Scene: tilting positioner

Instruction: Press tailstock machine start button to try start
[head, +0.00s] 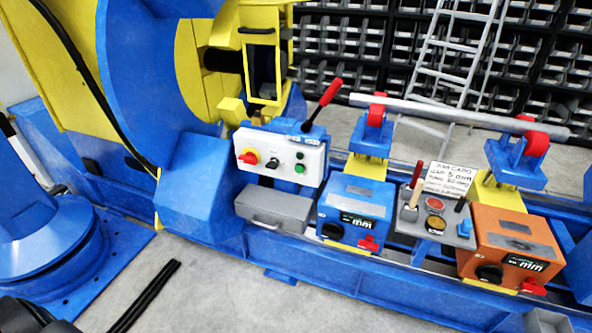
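A white control box (280,157) sits on the blue machine frame, right of the big blue disc, in the head view. Its front carries a green button (299,169), a small dark button just above it, a black rotary switch (271,162) and a red knob on a yellow plate (248,157). A lever with a red grip (331,91) rises behind the box. No label naming a start button is readable. Neither gripper can be made out, and nothing touches the box. Dark shapes at the bottom left corner are unclear.
A blue unit (358,207) and an orange unit (517,243) stand along the rail. A grey tray (436,230) with tools lies between them. A metal tube (460,115) rests on red rollers. A grey case (272,209) sits below the box. Floor in front is mostly clear.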

